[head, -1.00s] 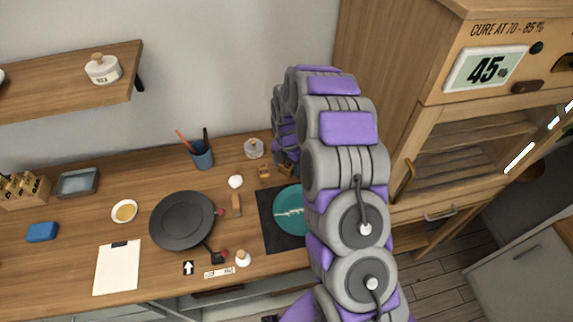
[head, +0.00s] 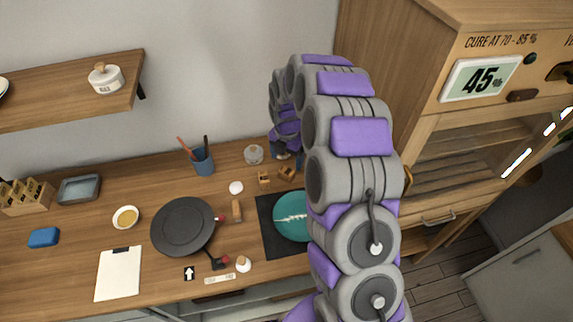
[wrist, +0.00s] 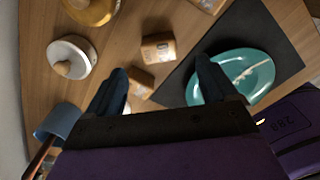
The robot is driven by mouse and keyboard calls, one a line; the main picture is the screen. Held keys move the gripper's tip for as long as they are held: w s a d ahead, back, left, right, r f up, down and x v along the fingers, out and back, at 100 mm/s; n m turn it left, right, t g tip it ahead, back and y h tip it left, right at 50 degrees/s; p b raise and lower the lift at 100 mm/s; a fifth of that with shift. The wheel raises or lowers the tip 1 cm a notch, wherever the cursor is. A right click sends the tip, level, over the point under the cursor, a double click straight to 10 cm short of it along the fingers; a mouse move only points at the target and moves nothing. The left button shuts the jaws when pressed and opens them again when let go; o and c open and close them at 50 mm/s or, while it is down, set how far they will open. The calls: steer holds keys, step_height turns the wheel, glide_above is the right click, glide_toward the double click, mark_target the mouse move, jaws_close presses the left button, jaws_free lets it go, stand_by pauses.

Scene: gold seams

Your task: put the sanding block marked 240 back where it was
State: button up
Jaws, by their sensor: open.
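Small tan blocks lie on the bench beside the teal plate. In the head view one block (head: 264,180) and another block (head: 287,173) sit left of my arm. In the wrist view one block (wrist: 158,47) lies ahead of the fingers, a second (wrist: 140,80) lies between them nearer the left finger, and a third (wrist: 208,4) is at the top edge. I cannot read a 240 on any of them. My gripper (wrist: 160,84) is open and empty above the bench; in the head view it is mostly hidden by my arm.
The cracked teal plate (wrist: 235,75) lies on a dark mat (wrist: 284,42) close by the right finger. A white lidded jar (wrist: 72,57) and blue cup (wrist: 60,122) stand at left. A wooden rack (head: 25,195) is at the bench's far left; a wooden cabinet (head: 425,130) stands right.

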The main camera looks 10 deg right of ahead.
mark_target(286, 171)
step_height(286, 171, up, 5)
steer(key=shift+a+f, duration=0.1)
steer(key=shift+a, duration=0.05)
steer(key=s+a+r+m, duration=0.1)
steer(key=s+r+m, duration=0.5)
steer(key=s, duration=0.4)
steer(key=s+r+m, duration=0.7)
steer(key=s, duration=0.2)
steer(key=s+d+r+m+g, duration=0.1)
steer(key=s+m, duration=1.3)
steer(key=s, duration=0.8)
steer(key=shift+r+g, duration=0.25)
steer(key=shift+g, duration=0.15)
